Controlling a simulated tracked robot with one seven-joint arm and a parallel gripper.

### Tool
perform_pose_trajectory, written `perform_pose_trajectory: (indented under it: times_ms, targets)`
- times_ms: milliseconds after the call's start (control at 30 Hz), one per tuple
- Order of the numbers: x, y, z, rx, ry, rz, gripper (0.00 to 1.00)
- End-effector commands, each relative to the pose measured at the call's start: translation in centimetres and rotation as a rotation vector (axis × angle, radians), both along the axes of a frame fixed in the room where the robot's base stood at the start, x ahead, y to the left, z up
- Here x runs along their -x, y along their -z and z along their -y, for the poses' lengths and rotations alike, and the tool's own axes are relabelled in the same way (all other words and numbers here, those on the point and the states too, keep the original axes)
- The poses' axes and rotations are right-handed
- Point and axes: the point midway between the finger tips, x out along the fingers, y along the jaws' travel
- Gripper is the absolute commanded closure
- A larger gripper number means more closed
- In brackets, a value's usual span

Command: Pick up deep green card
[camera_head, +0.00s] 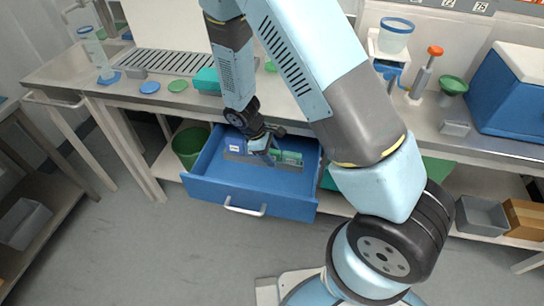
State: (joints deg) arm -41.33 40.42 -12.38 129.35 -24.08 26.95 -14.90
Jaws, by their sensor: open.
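The blue drawer (222,176) is pulled open below the counter. A grey rack (235,158) inside it holds small cards. A green card (291,157) stands at the rack's right part, and a pale card (234,149) stands at its left part. Which green card is the deep green one is hard to tell at this size. My gripper (266,147) is open and points down into the drawer over the rack, just left of the green card. The gripper and wrist hide the rack's middle, and I cannot tell if the fingers touch any card.
The metal counter (130,90) runs behind the drawer, carrying green and blue lids, a blue cool box (510,95) and lab vessels. A green bin (190,147) stands left of the drawer. Grey floor (150,240) in front is clear.

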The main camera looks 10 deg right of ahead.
Motion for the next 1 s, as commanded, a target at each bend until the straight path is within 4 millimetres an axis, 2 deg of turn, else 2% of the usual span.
perform_pose_trajectory:
  times_ms: [167,700,1000]
  targets:
    - [0.00,-0.01,0.02,0.000,0.000,0.000,0.50]
    - [-0.01,-0.03,0.04,0.001,0.001,0.000,1.00]
    - [-0.02,-0.16,0.04,0.000,0.001,0.000,1.00]
